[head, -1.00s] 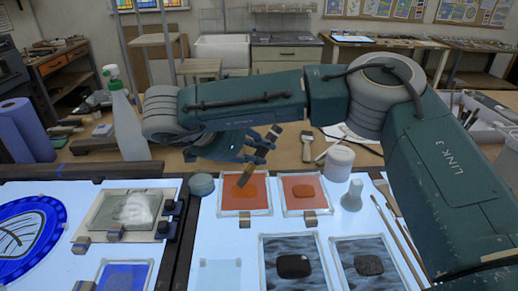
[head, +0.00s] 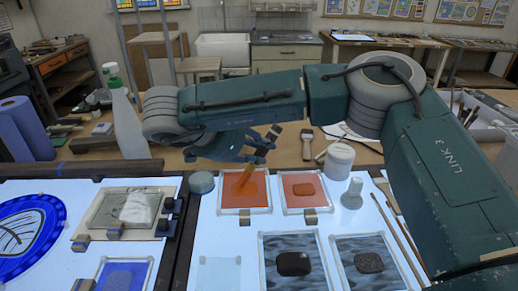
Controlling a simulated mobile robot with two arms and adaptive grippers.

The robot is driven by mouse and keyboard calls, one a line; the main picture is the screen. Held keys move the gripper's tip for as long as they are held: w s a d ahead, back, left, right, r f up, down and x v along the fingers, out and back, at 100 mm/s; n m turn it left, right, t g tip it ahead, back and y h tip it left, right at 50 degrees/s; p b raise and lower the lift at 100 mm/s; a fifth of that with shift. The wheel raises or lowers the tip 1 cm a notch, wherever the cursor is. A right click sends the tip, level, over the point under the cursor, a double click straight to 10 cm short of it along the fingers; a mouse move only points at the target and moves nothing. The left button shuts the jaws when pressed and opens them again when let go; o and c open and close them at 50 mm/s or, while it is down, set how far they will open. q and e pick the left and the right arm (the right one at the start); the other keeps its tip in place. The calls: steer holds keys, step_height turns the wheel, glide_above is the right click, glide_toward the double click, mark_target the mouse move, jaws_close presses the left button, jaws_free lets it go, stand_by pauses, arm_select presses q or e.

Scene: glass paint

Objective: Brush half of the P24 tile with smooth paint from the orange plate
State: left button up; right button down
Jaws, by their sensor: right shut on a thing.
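My right gripper (head: 258,146) is shut on a brush (head: 247,172) above the back of the light table. The brush is tilted, and its orange-coloured tip is over the left orange plate (head: 261,186), at or very near its surface. A second orange plate (head: 303,178) with a darker orange patch lies to its right. I cannot read any P24 label. A pale blue tile (head: 219,272) lies at the front centre, partly cut off by the frame. My left gripper is not in view.
Two dark grey streaked tiles (head: 290,247) with dark lumps lie at front right. A white jar (head: 338,158), a glass stopper shape (head: 352,194) and a grey-green round pot (head: 201,183) stand near the orange plates. A spray bottle (head: 126,125) stands behind left.

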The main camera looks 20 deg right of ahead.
steer(key=shift+r+p, duration=0.5)
steer(key=shift+r, duration=0.55)
steer(key=shift+r+p, duration=1.6)
steer(key=shift+r, duration=0.4)
